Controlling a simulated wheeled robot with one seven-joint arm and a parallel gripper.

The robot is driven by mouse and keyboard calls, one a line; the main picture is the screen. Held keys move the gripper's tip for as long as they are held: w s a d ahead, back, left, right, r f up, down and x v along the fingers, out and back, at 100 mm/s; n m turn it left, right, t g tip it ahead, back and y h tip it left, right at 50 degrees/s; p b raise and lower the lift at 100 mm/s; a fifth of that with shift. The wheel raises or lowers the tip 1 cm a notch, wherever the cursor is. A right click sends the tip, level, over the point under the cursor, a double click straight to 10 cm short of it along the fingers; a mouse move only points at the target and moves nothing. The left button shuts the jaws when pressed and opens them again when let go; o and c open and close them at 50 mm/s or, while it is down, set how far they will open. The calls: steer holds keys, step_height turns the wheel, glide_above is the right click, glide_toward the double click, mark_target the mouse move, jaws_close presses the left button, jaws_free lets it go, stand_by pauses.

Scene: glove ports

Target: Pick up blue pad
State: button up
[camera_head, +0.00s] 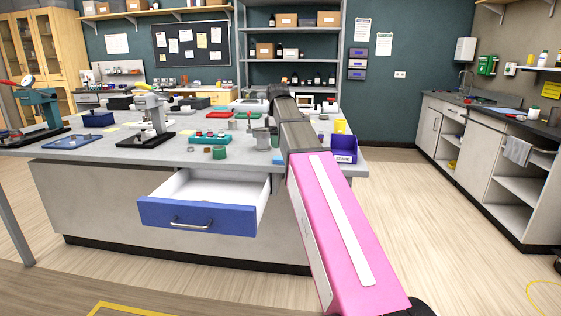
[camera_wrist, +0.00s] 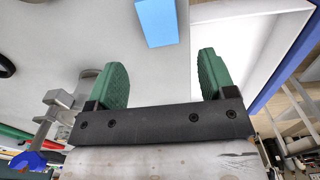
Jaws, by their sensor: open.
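A light blue pad (camera_wrist: 157,20) lies on the pale grey worktop at the top of the wrist view, its far end cut off by the frame. A small light blue patch that looks like the same pad (camera_head: 277,159) shows beside my arm in the head view, mostly hidden. My gripper (camera_wrist: 162,68) has two green ribbed fingers spread wide apart with nothing between them. The pad lies ahead of the fingertips, roughly centred between them and apart from them. In the head view my arm hides the fingers.
An open drawer (camera_head: 169,213) with a blue front sticks out of the bench left of my arm; its pale inside (camera_wrist: 243,48) is close by the right finger. A dark blue bin (camera_head: 344,150) stands right of my arm. A green rack (camera_head: 209,139) and a grey cup (camera_head: 261,139) stand left.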

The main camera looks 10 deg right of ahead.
mark_target(279, 157)
steer(key=f, duration=0.7)
steer(key=shift+s+d+f, duration=0.1)
steer(key=shift+s+d, duration=0.05)
steer(key=shift+d, duration=0.1)
steer(key=shift+c, duration=0.3)
steer(key=c, duration=0.9)
